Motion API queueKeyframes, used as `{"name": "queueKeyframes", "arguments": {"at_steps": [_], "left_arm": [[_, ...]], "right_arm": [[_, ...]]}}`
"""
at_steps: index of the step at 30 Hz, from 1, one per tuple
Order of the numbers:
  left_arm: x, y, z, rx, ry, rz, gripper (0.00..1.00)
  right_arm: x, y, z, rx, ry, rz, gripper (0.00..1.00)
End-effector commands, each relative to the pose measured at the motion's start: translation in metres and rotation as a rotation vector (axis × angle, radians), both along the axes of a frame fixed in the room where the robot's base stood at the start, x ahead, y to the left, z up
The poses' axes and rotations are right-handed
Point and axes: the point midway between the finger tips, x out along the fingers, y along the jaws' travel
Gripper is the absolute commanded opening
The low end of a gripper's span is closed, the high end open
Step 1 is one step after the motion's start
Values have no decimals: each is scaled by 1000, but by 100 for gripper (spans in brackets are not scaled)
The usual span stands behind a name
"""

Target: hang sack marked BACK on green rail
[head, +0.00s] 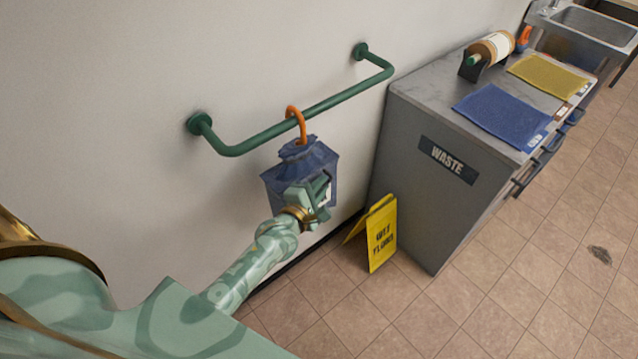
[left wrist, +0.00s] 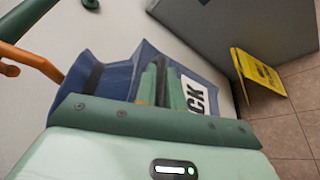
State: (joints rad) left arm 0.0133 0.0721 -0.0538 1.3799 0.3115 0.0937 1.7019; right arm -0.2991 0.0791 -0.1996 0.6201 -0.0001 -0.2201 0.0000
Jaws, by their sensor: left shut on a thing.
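A green rail (head: 330,102) is fixed to the wall by two round mounts. A dark blue sack (head: 284,180) with an orange hook (head: 296,122) is at the rail's near part; the hook appears looped over the bar, though I cannot tell whether the rail bears the weight. My left gripper (head: 318,192) is shut on the sack's front. In the left wrist view the sack (left wrist: 118,82) lies between my fingers (left wrist: 160,88), and its white label shows "CK", the rest hidden. The orange hook (left wrist: 32,58) reaches to the upper left there. My right gripper is not in view.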

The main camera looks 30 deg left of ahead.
Motion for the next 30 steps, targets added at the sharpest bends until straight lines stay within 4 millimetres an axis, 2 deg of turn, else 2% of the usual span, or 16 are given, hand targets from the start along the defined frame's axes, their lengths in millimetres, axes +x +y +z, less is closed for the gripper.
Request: {"name": "queueKeyframes", "arguments": {"at_steps": [9, 10, 12, 13, 23, 26, 30], "left_arm": [[0, 0, -1, -2, 0, 2, 0], [0, 0, -1, -2, 0, 2, 13], [0, 0, -1, -2, 0, 2, 33], [0, 0, -1, -2, 0, 2, 36], [-5, 0, -2, -2, 4, 1, 36], [-17, 0, 2, -2, 3, 1, 36], [-50, 1, 9, -1, 4, 1, 36]], "right_arm": [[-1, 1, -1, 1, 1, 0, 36], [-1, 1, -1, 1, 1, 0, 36], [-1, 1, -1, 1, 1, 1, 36], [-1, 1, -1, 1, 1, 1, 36], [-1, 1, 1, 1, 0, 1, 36], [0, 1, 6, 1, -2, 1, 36], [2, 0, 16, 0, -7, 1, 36]]}}
